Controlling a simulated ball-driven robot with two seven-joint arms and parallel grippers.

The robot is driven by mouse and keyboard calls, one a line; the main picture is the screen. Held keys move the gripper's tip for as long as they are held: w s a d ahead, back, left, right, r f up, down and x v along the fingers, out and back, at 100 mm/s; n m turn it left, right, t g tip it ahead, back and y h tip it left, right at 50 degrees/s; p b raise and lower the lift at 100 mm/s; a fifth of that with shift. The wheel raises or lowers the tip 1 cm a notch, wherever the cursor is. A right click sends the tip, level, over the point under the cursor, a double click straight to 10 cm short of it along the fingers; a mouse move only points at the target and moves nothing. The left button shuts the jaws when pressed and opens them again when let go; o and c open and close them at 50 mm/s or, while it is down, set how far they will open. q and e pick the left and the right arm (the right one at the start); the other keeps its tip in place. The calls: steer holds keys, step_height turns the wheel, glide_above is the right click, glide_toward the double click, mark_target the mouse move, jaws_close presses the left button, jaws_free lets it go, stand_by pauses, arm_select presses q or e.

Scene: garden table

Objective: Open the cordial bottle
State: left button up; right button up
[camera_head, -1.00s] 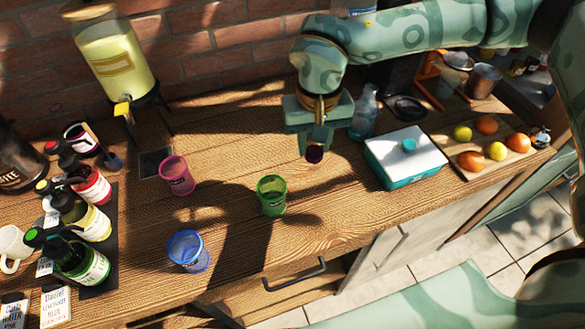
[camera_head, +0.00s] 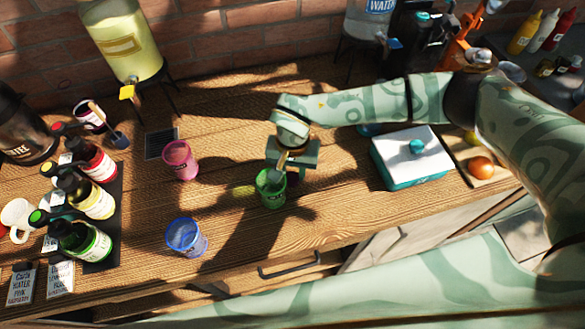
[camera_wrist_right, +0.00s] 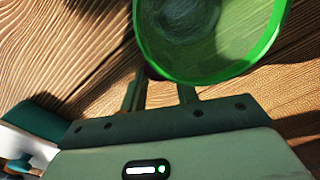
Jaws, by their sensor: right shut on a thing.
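In the right wrist view, the green cup (camera_wrist_right: 210,35) hides most of the fingertips. My left gripper is not in view.
A pink cup (camera_head: 181,160) and a blue cup (camera_head: 186,237) stand on the wooden table. A teal and white box (camera_head: 410,158) is right of the gripper. A drink dispenser (camera_head: 121,42) stands at the back left. Bare wood lies between cups and bottles.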

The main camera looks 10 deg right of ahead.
mark_target(293, 175)
steer(key=o, duration=1.1)
steer(key=shift+r, duration=0.35)
step_height(293, 175, up, 12)
steer(key=shift+f, duration=0.25)
